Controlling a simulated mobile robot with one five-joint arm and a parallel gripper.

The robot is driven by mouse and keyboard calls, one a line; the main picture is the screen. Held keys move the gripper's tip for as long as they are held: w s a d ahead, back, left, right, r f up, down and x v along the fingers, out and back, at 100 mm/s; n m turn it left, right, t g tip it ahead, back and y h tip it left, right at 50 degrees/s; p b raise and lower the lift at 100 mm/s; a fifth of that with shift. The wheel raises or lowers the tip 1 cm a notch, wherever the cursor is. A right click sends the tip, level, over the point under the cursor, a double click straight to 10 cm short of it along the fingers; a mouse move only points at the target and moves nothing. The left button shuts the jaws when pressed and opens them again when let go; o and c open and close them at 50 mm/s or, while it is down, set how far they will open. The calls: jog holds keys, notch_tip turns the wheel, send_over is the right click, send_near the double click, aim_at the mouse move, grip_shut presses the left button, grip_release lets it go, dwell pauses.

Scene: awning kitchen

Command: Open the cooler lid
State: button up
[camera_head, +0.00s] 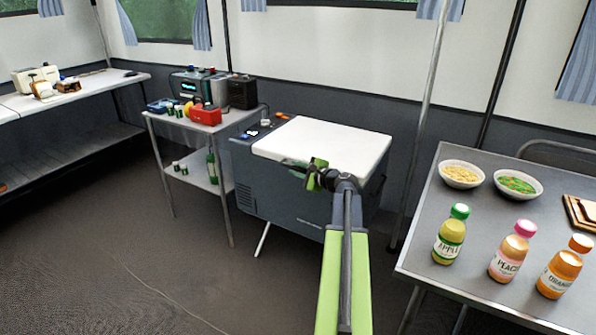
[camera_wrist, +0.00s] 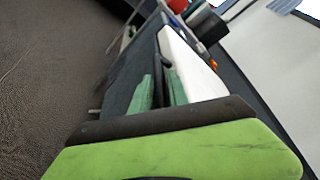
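In the wrist view, the gripper's fingers (camera_wrist: 160,68) lie close together in front of the white lid (camera_wrist: 190,65) and the dark cooler side (camera_wrist: 132,75). I cannot tell whether a gap is left between the fingertips. My arm hides part of the cooler's front.
A small metal side table (camera_head: 200,125) with a red box and a dark device stands left of the cooler. A metal table (camera_head: 420,240) with bowls and bottles is at the right. A pole (camera_head: 428,110) rises behind the cooler. Floor at front left is clear.

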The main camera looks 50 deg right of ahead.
jog(key=shift+w, duration=0.1)
grip_shut()
dwell(1.3)
